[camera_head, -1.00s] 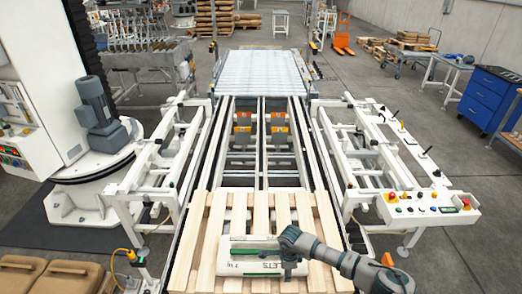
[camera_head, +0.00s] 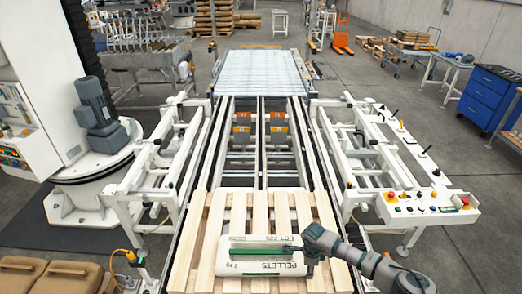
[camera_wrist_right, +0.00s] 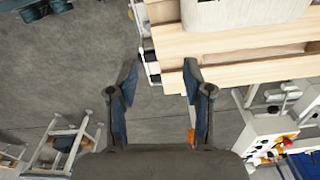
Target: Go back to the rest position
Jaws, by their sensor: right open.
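My right gripper (camera_head: 310,262) reaches in from the lower right in the head view, at the right end of a white pellets bag (camera_head: 258,266). In the right wrist view my right gripper (camera_wrist_right: 160,78) is open, with nothing between its two fingers. The bag (camera_wrist_right: 246,10) shows at the top of that view, beyond the fingers and apart from them. The bag lies flat on a wooden pallet (camera_head: 213,222), with its green stripe and lettering showing. My left gripper is not in view.
The pallet sits at the near end of a conveyor between white side frames. A control panel (camera_head: 437,206) with buttons stands at right. Brown sacks (camera_head: 48,276) lie at lower left. In the right wrist view, grey floor (camera_wrist_right: 70,65) shows left of the fingers.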

